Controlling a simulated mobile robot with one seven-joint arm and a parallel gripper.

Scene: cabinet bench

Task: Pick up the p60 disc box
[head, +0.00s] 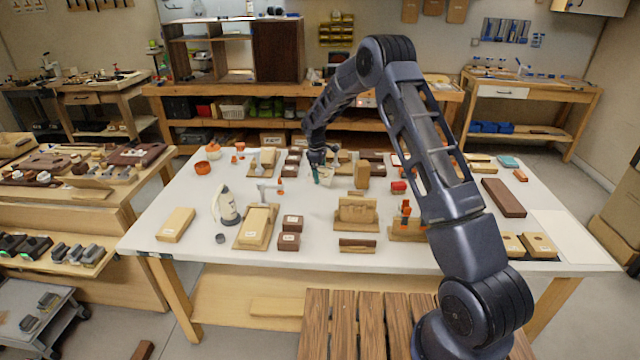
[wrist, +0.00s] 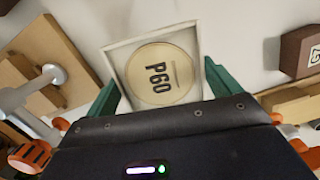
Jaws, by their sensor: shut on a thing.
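The p60 disc box (wrist: 155,68) is a pale, square, flat box with a round cream disc marked "P60". In the wrist view it sits between the green fingers of my gripper (wrist: 162,88), which is shut on it by its two sides. In the head view my gripper (head: 317,172) is low over the middle back of the white table, and a small pale part of the box (head: 327,172) shows beside the fingers. I cannot tell whether the box touches the table.
The white table (head: 300,254) holds several wooden blocks and fixtures around my gripper. A dark brown labelled block (wrist: 300,50) is to the right in the wrist view, and a wooden fixture with a grey post (wrist: 45,80) is to the left. A long brown block (head: 503,198) lies at the right.

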